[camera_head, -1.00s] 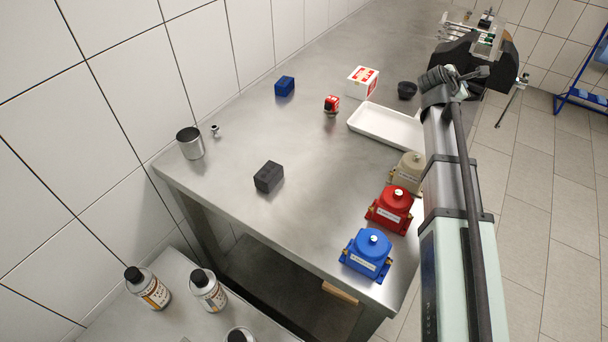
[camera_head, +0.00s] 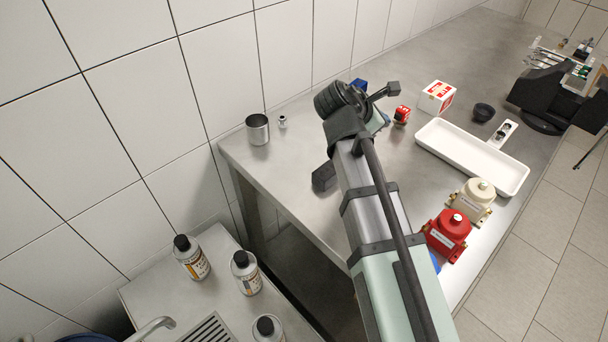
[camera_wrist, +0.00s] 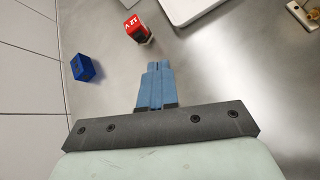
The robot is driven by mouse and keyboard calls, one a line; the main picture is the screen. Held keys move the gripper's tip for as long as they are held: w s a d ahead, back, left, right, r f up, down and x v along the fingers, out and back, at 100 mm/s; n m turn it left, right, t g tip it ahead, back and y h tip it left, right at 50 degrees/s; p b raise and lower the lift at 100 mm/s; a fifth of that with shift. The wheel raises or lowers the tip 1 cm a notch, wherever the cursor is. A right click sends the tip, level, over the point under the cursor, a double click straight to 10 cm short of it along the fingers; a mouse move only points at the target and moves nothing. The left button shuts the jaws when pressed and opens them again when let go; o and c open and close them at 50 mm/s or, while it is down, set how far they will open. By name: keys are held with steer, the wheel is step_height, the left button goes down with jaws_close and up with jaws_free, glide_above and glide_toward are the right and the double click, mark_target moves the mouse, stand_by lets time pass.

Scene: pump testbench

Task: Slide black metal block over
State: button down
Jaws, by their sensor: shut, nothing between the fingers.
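The black metal block (camera_head: 324,176) sits on the steel table near its left front edge, partly hidden behind my arm in the head view. It does not show in the wrist view. My gripper (camera_wrist: 154,68) is shut and empty, its blue fingers together over bare table in the wrist view. In the head view my arm hides most of the gripper, which is beyond the black block and apart from it.
A blue block (camera_wrist: 83,67) and a red 12 V battery (camera_wrist: 137,28) lie ahead of the fingers. A metal cup (camera_head: 258,130) stands at the left corner. A white tray (camera_head: 470,158), a beige pump (camera_head: 472,199) and a red pump (camera_head: 447,234) are to the right.

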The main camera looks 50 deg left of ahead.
steer(key=s+a, duration=0.1)
steer(key=s, duration=0.4)
steer(key=s+a+n, duration=0.1)
steer(key=s+a, duration=0.1)
steer(key=s, duration=0.4)
steer(key=s+a+n+g, duration=0.1)
steer(key=s, duration=0.5)
steer(key=shift+a+f+y, duration=0.15)
steer(key=shift+a+y, duration=0.05)
steer(key=shift+y, duration=0.1)
steer(key=s+n, duration=0.3)
steer(key=s, duration=1.2)
glide_toward(313, 178)
steer(key=f, duration=0.4)
steer(key=shift+w+g, duration=0.35)
steer(key=shift+g, duration=0.05)
steer(key=shift+w+r, duration=0.2)
steer(key=shift+w, duration=1.7)
steer(key=w, duration=2)
steer(key=shift+w, duration=0.2)
